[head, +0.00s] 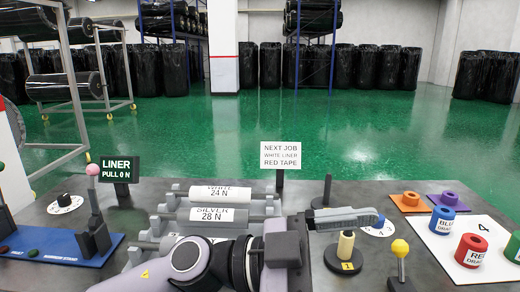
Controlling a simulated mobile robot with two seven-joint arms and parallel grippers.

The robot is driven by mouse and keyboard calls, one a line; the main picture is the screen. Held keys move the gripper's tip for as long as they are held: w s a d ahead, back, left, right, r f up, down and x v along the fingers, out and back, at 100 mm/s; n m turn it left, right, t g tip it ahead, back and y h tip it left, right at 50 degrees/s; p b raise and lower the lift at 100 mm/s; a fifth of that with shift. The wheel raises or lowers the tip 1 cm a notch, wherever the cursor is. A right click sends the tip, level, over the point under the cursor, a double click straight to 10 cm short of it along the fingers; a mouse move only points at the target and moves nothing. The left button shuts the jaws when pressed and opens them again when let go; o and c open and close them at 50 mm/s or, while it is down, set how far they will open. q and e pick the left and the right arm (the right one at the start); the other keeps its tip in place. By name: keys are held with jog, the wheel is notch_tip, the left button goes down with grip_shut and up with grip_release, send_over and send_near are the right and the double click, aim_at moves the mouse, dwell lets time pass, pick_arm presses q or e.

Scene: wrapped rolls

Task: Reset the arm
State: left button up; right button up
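My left arm (195,262) comes in low from the left and reaches across the front of the table. My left gripper (372,216) points right, above a cream peg on a black base marked 1 (346,250). Its tips are at a blue knob (380,221) on a white dial; I cannot tell whether they touch it. The fingers appear side-on, so their opening is unclear. My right gripper is not in view. A pink-topped upright lever (93,184) stands on a blue base (60,250) at the left.
Rolls labelled White 24 N (218,191) and Silver 28 N (218,214) lie behind my arm. A yellow-ball post (400,250) stands front right. Two signs stand at the back edge.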

pick_arm(q)
jog(key=w+a+n+t+y, duration=0.1)
jog(key=w+a+n+t, duration=0.7)
jog(key=n+t, duration=0.7)
jog(key=w+a+f+n+t+y, duration=0.3)
jog(key=a+f+n+t+y, duration=0.2)
jog(key=a+f+n+y, duration=0.5)
jog(key=s+a+f+m+g+y, duration=0.1)
jog(key=s+a+f+g+y, duration=0.3)
jog(key=f, duration=0.3)
jog(key=s+a+f+g+y, duration=0.2)
jog(key=a+f+y, duration=0.25)
jog(key=f, duration=0.35)
jog(key=s+a+f+m+g, duration=0.1)
jog(key=s+a+f+g, duration=0.35)
jog(key=s, duration=0.45)
jog(key=s+a+f+m+g, duration=0.1)
jog(key=s+a+f+g, duration=0.2)
jog(key=s+f, duration=0.35)
jog(key=w+d+f+t+h, duration=0.1)
jog(key=w+d+f+t, duration=0.2)
jog(key=w+f+t, duration=0.2)
notch_tip(320, 180, down, 3)
jog(key=shift+f+t, duration=0.1)
jog(key=shift+t, duration=0.75)
